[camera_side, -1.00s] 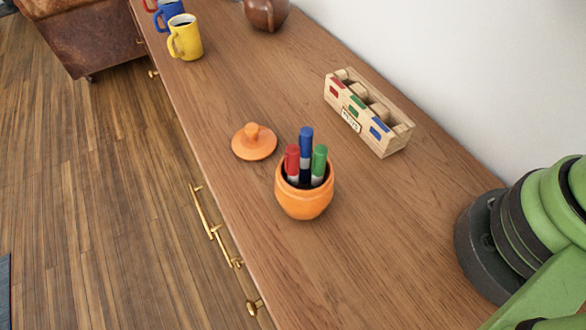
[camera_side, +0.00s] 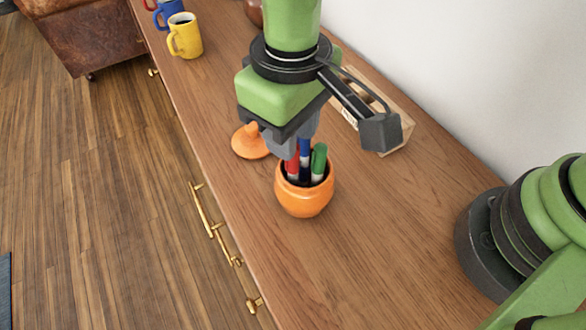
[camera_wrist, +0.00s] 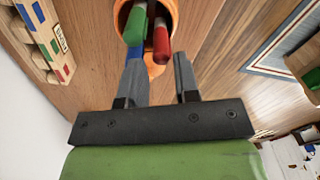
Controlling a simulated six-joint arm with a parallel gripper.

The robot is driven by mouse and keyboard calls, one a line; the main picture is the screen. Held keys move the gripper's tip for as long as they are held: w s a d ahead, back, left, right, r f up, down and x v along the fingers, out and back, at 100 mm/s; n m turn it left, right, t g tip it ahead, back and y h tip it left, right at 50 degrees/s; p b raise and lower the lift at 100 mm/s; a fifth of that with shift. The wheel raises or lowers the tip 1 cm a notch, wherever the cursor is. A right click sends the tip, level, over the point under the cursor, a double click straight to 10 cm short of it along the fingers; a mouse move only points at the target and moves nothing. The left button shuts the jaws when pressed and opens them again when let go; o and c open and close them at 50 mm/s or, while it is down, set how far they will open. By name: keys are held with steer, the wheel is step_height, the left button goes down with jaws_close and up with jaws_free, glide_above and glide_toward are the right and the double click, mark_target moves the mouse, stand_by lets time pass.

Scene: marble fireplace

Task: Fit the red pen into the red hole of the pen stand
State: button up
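The red pen (camera_side: 292,167) stands in an orange pot (camera_side: 306,203) with a blue pen (camera_side: 304,150) and a green pen (camera_side: 319,160). My gripper (camera_side: 293,148) hangs just above the pot, pointing down, and hides part of the pens in the side view. In the wrist view my gripper (camera_wrist: 158,60) is open. The red pen (camera_wrist: 161,42) shows between its fingertips, with the blue pen (camera_wrist: 138,45) by the left finger. The wooden pen stand (camera_side: 400,104) is largely hidden behind my arm; its coloured marks show in the wrist view (camera_wrist: 40,32).
An orange lid (camera_side: 250,142) lies beside the pot. Yellow (camera_side: 185,36) and blue (camera_side: 166,12) mugs stand at the far left. The white wall borders the cabinet top behind the stand.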

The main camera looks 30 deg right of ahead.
mark_target(293, 169)
steer(key=f, duration=0.5)
steer(key=shift+s+f, duration=0.2)
steer(key=shift+s, duration=0.05)
jaws_close()
step_height(293, 169, up, 10)
steer(key=shift+r, duration=0.1)
stand_by(0.4)
steer(key=shift+r, duration=1.6)
